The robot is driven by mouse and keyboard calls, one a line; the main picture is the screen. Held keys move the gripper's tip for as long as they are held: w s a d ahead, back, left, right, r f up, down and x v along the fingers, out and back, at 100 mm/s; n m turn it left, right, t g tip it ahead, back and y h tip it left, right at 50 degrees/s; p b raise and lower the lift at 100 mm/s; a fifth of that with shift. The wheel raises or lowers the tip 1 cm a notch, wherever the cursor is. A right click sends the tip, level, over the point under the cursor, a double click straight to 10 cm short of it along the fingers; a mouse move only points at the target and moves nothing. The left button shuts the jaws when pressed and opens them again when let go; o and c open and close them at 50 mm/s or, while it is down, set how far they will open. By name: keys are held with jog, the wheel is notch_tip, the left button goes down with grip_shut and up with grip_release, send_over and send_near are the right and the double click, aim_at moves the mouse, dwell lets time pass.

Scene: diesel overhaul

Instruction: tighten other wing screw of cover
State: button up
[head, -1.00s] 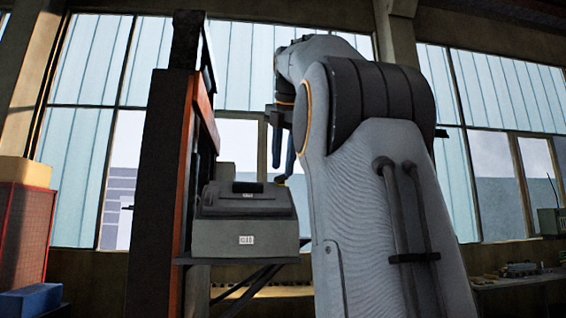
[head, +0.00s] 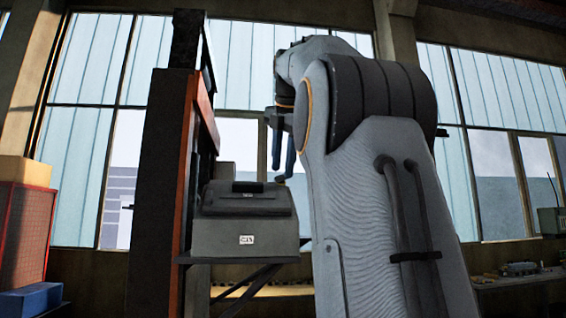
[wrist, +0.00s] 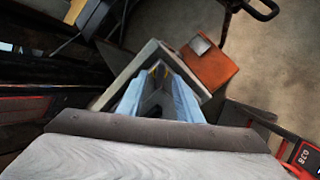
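A grey, box-shaped unit (head: 243,223) with a pale label sits on a bracket in the head view. Its upper part (head: 238,197) has a dark bar along the top. My gripper (head: 281,160) points down beside the upper right of this unit, with blue fingers. In the wrist view my gripper (wrist: 160,76) shows two blue fingers with a dark gap between them. I cannot make out a wing screw, and I cannot tell whether the fingertips touch anything.
A dark post with an orange face (head: 201,95) stands left of the unit. A red crate (head: 25,232) and a blue bin (head: 30,299) are at far left. In the wrist view an orange box (wrist: 208,66) lies beyond the fingers, with floor around it.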

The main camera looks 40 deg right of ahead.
aim_at(282, 175)
jog(key=shift+b+x, duration=0.35)
jog(key=shift+x, duration=1.15)
jog(key=shift+s+r+p, duration=0.15)
jog(key=shift+r+p, duration=0.05)
jog(key=shift+p, duration=0.2)
grip_shut()
jog(key=shift+m, duration=2.3)
jog(key=shift+m, duration=2.3)
